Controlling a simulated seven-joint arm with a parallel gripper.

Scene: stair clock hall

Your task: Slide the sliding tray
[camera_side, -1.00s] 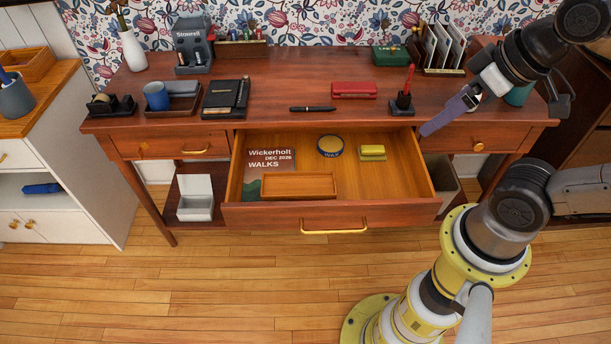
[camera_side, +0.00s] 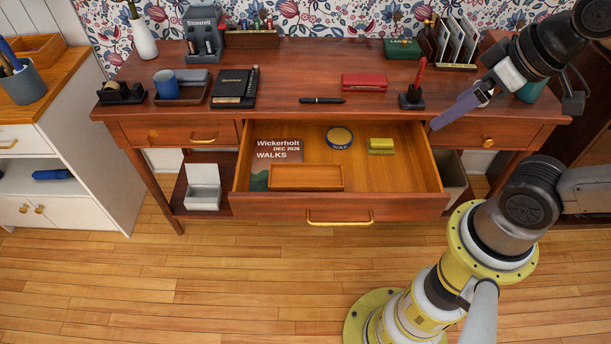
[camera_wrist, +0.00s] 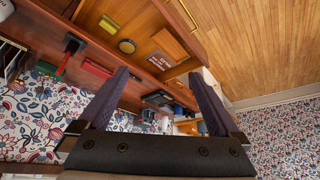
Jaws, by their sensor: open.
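The sliding tray (camera_side: 290,178) is a small shallow wooden tray in the open middle drawer (camera_side: 380,212) of the desk. It sits toward the drawer's front left and overlaps the Wickerholt booklet (camera_side: 277,150). It also shows in the wrist view (camera_wrist: 170,44). My gripper (camera_side: 437,123) is above the desk's front edge at the drawer's right corner, well away from the tray. In the wrist view its two purple fingers (camera_wrist: 160,73) stand apart with nothing between them.
A round wax tin (camera_side: 339,138) and a yellow-green block (camera_side: 381,146) lie behind and right of the tray. The drawer's front right floor is bare. A red stamp on a black stand (camera_side: 412,97) and a red case (camera_side: 364,82) are on the desktop near my gripper.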

